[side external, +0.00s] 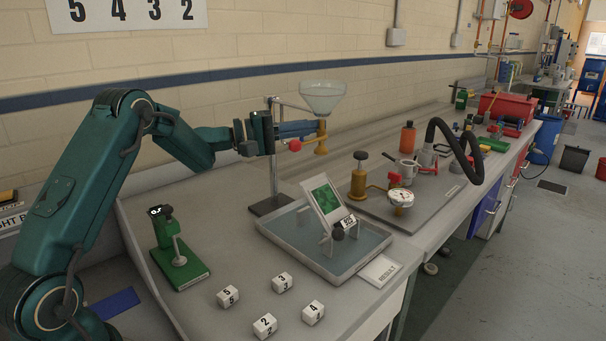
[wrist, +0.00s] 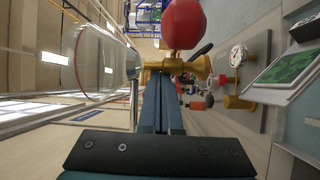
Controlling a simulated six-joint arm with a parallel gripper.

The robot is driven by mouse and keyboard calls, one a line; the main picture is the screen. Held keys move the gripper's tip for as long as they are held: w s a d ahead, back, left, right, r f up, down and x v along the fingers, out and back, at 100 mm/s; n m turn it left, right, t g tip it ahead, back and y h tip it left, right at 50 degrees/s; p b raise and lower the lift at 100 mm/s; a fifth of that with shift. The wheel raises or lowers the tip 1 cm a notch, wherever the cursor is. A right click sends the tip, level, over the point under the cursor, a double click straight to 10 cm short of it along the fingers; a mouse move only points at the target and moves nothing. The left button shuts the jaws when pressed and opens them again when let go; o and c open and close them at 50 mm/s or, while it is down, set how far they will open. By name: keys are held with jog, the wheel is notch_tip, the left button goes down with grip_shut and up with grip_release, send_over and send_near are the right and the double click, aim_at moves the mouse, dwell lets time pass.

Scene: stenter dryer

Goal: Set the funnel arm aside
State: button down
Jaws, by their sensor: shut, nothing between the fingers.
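The clear funnel (side external: 323,96) stands upright above a brass valve (side external: 321,140) with a red ball knob (side external: 295,145). A thin arm (side external: 296,105) runs from the upright stand (side external: 274,160) toward the funnel. My gripper (side external: 314,128) is shut and empty, with its blue fingers reaching level to the valve. In the wrist view the closed fingertips (wrist: 164,78) end close at the brass valve (wrist: 180,65); I cannot tell whether they touch. The funnel (wrist: 95,62) shows at left there and the red knob (wrist: 184,24) at the top.
Below the funnel is a grey tray (side external: 370,250) with a tilted green-faced panel (side external: 325,198). A brass fixture with a gauge (side external: 400,198) stands to the right. A green stand (side external: 180,262) and several white number cubes (side external: 282,282) are at the front. The brick wall is behind.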

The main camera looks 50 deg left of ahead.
jog(key=s+a+m+g+h, duration=0.6)
jog(key=s+a+g+h, duration=0.1)
jog(key=s, duration=0.4)
jog(key=shift+s, duration=0.25)
dwell(0.9)
jog(key=shift+s+a, duration=0.15)
jog(key=shift+a, duration=0.15)
dwell(0.4)
dwell(0.5)
